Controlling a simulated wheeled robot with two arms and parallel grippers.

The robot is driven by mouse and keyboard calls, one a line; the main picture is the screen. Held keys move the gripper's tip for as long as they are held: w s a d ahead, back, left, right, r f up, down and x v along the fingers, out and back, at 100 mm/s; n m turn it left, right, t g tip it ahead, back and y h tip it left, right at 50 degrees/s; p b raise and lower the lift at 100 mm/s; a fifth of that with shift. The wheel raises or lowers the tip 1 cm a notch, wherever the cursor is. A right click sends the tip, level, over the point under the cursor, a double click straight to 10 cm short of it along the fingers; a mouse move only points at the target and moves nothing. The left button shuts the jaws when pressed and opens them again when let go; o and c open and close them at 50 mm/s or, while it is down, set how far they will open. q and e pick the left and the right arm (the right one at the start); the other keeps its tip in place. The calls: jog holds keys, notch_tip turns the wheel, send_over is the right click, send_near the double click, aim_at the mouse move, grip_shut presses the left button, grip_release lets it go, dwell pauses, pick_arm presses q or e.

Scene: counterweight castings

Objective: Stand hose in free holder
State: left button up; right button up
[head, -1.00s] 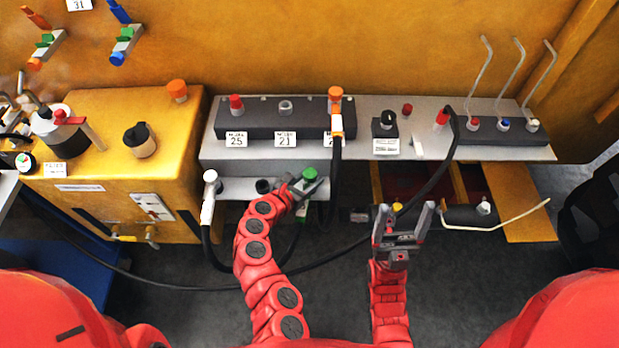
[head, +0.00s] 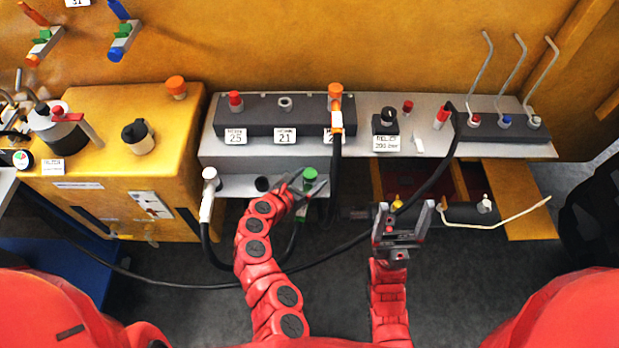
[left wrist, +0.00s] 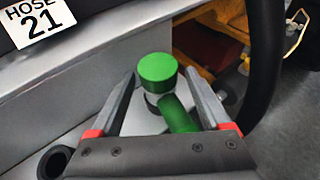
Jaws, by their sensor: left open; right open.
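The green-capped hose (head: 309,176) stands on the lower shelf, its end pointing up. In the left wrist view its round green cap (left wrist: 157,68) and slanted green stem show between the fingers. My left gripper (head: 307,184) is open, with one finger on each side of the hose; contact cannot be told. A dark empty-looking holder (head: 262,184) is left of the green hose. My right gripper (head: 407,215) is open and empty.
A white-ended hose (head: 209,185) stands at the lower shelf's left end. A black hose crosses below the shelf towards the right. A relief valve knob (head: 387,121) and a block with bent wire levers (head: 490,127) stand to the right. A yellow cabinet (head: 110,140) is at left.

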pick_arm(q)
jog(key=shift+a, duration=0.15)
jog(key=shift+s+a+r, duration=0.15)
jog(key=shift+s, duration=0.1)
jog(key=p+v, duration=0.1)
jog(key=v, duration=1.5)
jog(key=shift+s+p, duration=0.3)
